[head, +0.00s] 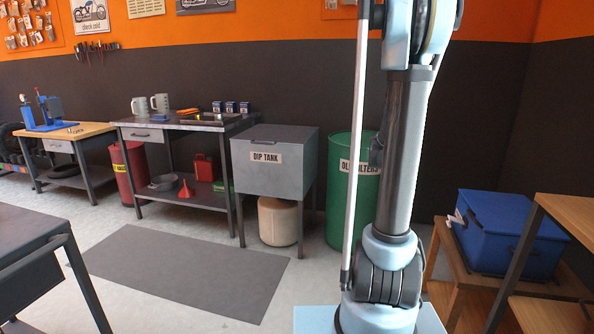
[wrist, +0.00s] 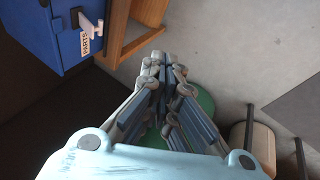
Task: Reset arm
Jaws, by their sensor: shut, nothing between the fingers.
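My arm stands upright in the right half of the head view, rising past the top edge of the picture. My gripper is outside the head view. In the wrist view my gripper (wrist: 160,62) points away from the camera with its fingertips together, shut and empty. Its fingers are over the floor, and nothing touches them. A green round shape (wrist: 203,102) shows partly behind the fingers.
A blue box (head: 511,230) labelled PARTS in the wrist view sits on a low wooden table (head: 450,262) at right. A green drum (head: 340,190) and grey dip tank (head: 275,178) stand behind my arm. A grey floor mat (head: 185,270) lies on open floor.

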